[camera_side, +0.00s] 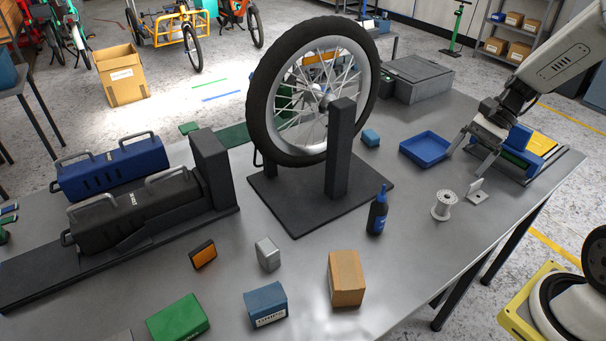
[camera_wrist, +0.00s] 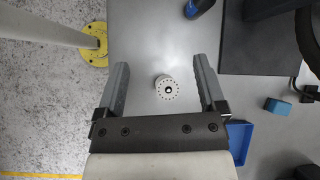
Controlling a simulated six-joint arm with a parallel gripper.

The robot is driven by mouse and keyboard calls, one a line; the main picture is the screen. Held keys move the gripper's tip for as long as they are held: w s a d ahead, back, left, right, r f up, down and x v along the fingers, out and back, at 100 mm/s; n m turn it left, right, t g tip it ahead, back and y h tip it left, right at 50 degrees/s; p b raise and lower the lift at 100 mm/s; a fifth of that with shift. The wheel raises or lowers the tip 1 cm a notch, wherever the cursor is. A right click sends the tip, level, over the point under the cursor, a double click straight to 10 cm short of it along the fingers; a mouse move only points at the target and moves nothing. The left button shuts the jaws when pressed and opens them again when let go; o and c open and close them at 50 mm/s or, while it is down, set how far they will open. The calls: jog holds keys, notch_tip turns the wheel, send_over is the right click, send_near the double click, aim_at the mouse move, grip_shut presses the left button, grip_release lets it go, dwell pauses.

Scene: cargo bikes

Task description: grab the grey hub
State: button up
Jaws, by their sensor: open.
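The grey hub (camera_side: 441,205) is a pale spool-shaped piece standing upright on the bench, right of the dark bottle. In the wrist view the hub (camera_wrist: 167,88) shows from above as a round flange with a ring of small holes and a dark centre. It lies between the lines of my two fingers, apart from both. My gripper (camera_wrist: 160,75) is open and empty. In the side view my gripper (camera_side: 473,158) is above the bench, behind and to the right of the hub.
A pale bracket (camera_side: 478,192) lies right of the hub, below my fingers. A dark bottle (camera_side: 377,215) stands left. A blue tray (camera_side: 427,148) lies behind; a wheel stand (camera_side: 342,150) rises further left. The bench's front edge is right of the hub.

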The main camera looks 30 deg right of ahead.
aim_at(443, 207)
jog(key=d+m+t+y, duration=0.4)
jog(key=d+m+t, duration=0.3)
jog(key=d, duration=0.4)
jog(key=shift+m+g, duration=0.3)
jog(key=shift+g, duration=0.4)
notch_tip(443, 207, down, 18)
jog(key=shift+s+r, duration=0.1)
jog(key=shift+r, duration=0.05)
jog(key=shift+x, duration=3.9)
jog(key=shift+r, duration=0.15)
grip_shut()
